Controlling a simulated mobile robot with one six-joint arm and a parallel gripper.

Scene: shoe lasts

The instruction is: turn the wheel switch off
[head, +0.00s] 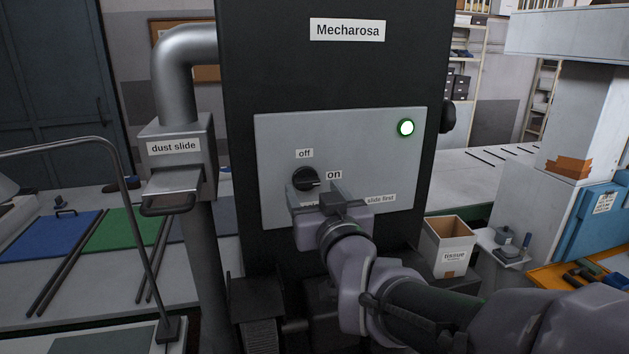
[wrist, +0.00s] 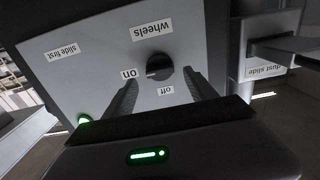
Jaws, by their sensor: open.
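The wheel switch (head: 306,179) is a round black knob on a grey panel (head: 350,140) of the dark Mecharosa machine. Its pointer is toward the "on" label (head: 334,175), and the "off" label (head: 304,154) is above it. A lamp (head: 406,128) on the panel glows green. In the wrist view the knob (wrist: 158,67) shows upside down, with the "wheels" label (wrist: 152,30) beside it. My gripper (head: 318,190) is open in front of the panel. Its fingers (wrist: 160,88) point at the panel on either side of the knob; I cannot tell if they touch it.
A grey duct with a "dust slide" box (head: 174,170) stands left of the machine. A bent metal rail (head: 150,250) is at left. The space in front of the panel holds only my arm.

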